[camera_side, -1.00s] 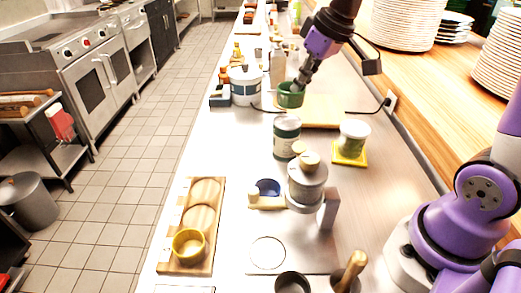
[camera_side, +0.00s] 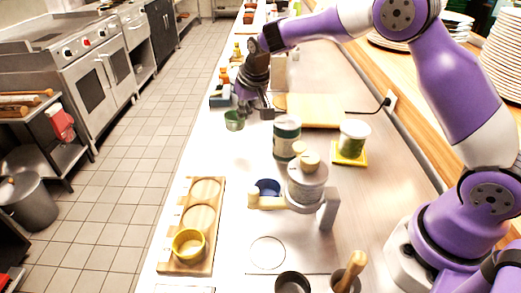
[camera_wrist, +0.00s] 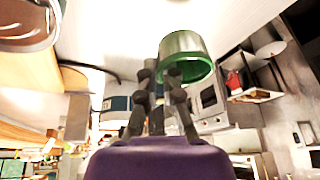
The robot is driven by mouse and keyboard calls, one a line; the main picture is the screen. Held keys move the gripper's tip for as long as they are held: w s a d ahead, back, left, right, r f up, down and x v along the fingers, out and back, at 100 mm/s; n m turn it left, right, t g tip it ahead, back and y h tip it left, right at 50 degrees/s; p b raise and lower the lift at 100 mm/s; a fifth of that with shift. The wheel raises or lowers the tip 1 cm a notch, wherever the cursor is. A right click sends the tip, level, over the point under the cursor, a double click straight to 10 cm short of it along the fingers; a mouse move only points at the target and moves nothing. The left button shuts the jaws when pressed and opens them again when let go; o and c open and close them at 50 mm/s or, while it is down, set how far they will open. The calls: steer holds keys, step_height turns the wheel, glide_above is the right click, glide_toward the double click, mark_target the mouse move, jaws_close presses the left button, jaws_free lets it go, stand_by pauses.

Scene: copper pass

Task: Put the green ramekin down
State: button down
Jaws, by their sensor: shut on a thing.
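The green ramekin (camera_side: 234,121) is held by my gripper (camera_side: 240,108) over the left side of the steel counter, beyond the wooden board. In the wrist view the green ramekin (camera_wrist: 187,55) sits at the fingertips of my gripper (camera_wrist: 160,80), which is shut on its wall. Whether its base touches the counter is hard to tell; it seems to be in the air. The wooden board (camera_side: 213,222) with round recesses lies at the front left. A yellow ramekin (camera_side: 188,245) sits in its nearest recess, and the two farther recesses are empty.
A press-like device (camera_side: 306,185) stands right of the board, with a blue bowl (camera_side: 268,188) beside it. The counter between ramekin and board is clear.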

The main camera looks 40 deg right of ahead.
steer(key=shift+w+d+f, duration=0.35)
steer(key=shift+d+f, duration=0.2)
steer(key=shift+d, duration=0.15)
steer(key=shift+f, duration=1.95)
steer(key=shift+f, duration=0.15)
steer(key=c, duration=1)
jaws_free()
steer(key=shift+c, duration=0.2)
